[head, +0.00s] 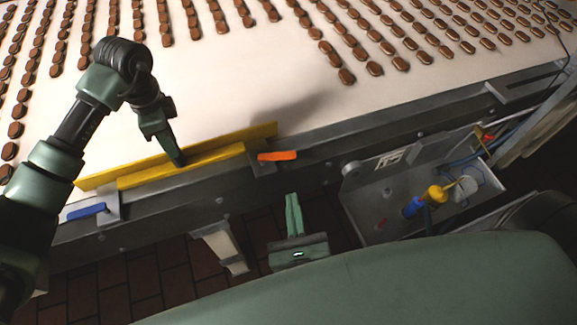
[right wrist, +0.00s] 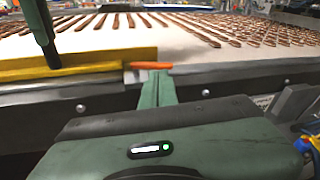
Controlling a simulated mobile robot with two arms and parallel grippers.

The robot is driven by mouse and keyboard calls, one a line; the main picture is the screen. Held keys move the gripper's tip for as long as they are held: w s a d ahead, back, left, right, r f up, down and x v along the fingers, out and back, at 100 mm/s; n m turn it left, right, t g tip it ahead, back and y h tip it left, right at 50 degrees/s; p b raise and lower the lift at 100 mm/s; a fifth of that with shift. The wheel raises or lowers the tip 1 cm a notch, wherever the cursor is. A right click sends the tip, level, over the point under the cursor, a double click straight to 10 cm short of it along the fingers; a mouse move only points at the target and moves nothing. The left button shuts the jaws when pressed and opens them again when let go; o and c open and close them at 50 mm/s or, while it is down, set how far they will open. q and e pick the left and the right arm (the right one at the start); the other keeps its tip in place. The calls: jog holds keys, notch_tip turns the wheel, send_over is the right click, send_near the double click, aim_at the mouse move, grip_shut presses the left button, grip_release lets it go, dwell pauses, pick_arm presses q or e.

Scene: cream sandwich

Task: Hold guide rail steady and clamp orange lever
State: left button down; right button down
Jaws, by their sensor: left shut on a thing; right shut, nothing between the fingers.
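The yellow guide rail (head: 215,149) lies along the near edge of the conveyor. The orange lever (head: 277,156) sits at the rail's right end on a grey clamp block, pointing right along the edge. My right gripper (head: 294,208) is shut and empty, below and in front of the orange lever and apart from it in the head view. In the right wrist view its fingertips (right wrist: 158,78) appear just below the orange lever (right wrist: 150,66).
A blue lever (head: 87,211) sits on a clamp at the rail's left end. The white belt (head: 270,75) carries rows of brown sandwich biscuits. A grey bracket and open tray (head: 385,205) with a blue and yellow part stand to the right.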

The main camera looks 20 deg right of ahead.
jog(key=s+m+g, duration=0.2)
pick_arm(q)
jog(key=shift+f, duration=0.1)
pick_arm(e)
send_near(291, 158)
jog(key=w+f, duration=0.2)
jog(key=w, duration=0.3)
jog(key=shift+w+d+f+m, duration=0.1)
jog(key=shift+w+d+m, duration=0.05)
jog(key=shift+w+d, duration=0.15)
jog(key=shift+w+d+f+m, duration=0.15)
jog(key=shift+w, duration=0.25)
jog(key=shift+w+d+n+y, duration=0.75)
jog(key=shift+n+y, duration=0.05)
jog(key=shift+y, duration=0.3)
jog(key=shift+s, duration=0.1)
